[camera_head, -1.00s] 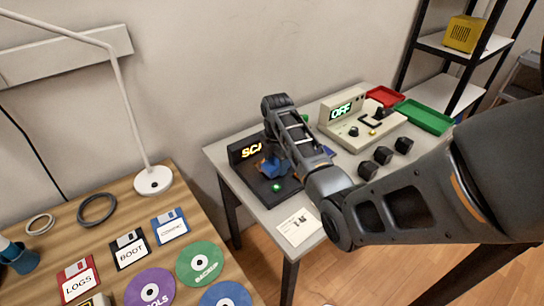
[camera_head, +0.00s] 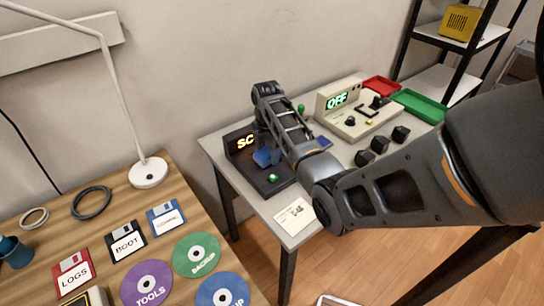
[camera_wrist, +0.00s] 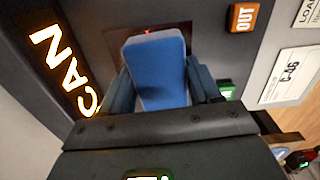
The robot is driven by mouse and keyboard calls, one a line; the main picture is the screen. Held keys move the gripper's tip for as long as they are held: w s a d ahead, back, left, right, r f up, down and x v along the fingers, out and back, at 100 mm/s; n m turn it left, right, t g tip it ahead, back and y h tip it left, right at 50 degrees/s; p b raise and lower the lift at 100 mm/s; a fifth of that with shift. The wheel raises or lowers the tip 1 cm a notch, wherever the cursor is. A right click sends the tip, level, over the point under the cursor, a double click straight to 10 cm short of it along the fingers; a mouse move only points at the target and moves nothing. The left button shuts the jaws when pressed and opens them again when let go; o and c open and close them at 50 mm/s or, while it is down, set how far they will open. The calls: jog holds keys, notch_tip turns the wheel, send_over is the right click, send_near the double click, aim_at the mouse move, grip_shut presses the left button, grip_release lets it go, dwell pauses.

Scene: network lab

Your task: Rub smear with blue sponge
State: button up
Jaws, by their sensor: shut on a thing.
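The blue sponge (camera_wrist: 158,75) is clasped upright between the two fingers of my gripper (camera_wrist: 163,92) in the wrist view. In the head view the sponge (camera_head: 264,157) is low over the black scanner (camera_head: 275,184), whose lit sign is partly covered by my arm. The sponge's far end is close to the scanner's dark surface; I cannot tell whether it touches. I cannot make out the smear; a small red spot shows just beyond the sponge in the wrist view.
Red (camera_head: 381,86) and green (camera_head: 418,104) trays lie farther right. A white card (camera_head: 294,216) lies at the front edge. The wooden table (camera_head: 120,205) holds disks and a lamp.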

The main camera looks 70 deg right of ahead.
jog(key=shift+w+d+f+b, duration=0.1)
jog(key=shift+w+d+b, duration=0.4)
jog(key=shift+w, duration=0.4)
jog(key=shift+w+d+b, duration=0.5)
jog(key=shift+w, duration=0.35)
jog(key=shift+w+d+r, duration=0.15)
jog(key=shift+w+r, duration=0.1)
jog(key=shift+w+r+p, duration=0.15)
jog(key=shift+r+p, duration=0.15)
jog(key=shift+r, duration=0.05)
jog(key=p, duration=0.1)
jog(key=s+p, duration=0.1)
jog(key=shift+s+a+r+p, duration=0.15)
jog(key=shift+a+p, duration=0.15)
jog(key=shift+s+a+f, duration=0.2)
jog(key=shift+s+f, duration=0.05)
jog(key=shift+s, duration=0.1)
jog(key=shift+s+a+f, duration=0.1)
jog(key=shift+s+a, duration=0.4)
jog(key=shift+s, duration=0.35)
jog(key=shift+s+a+f, duration=0.1)
jog(key=shift+s+a, duration=0.4)
jog(key=shift+s, duration=0.3)
jog(key=shift+s+a+f, duration=0.1)
jog(key=shift+s+a, duration=0.4)
jog(key=shift+s, duration=0.35)
jog(key=shift+r, duration=0.1)
jog(key=shift+r, duration=2.95)
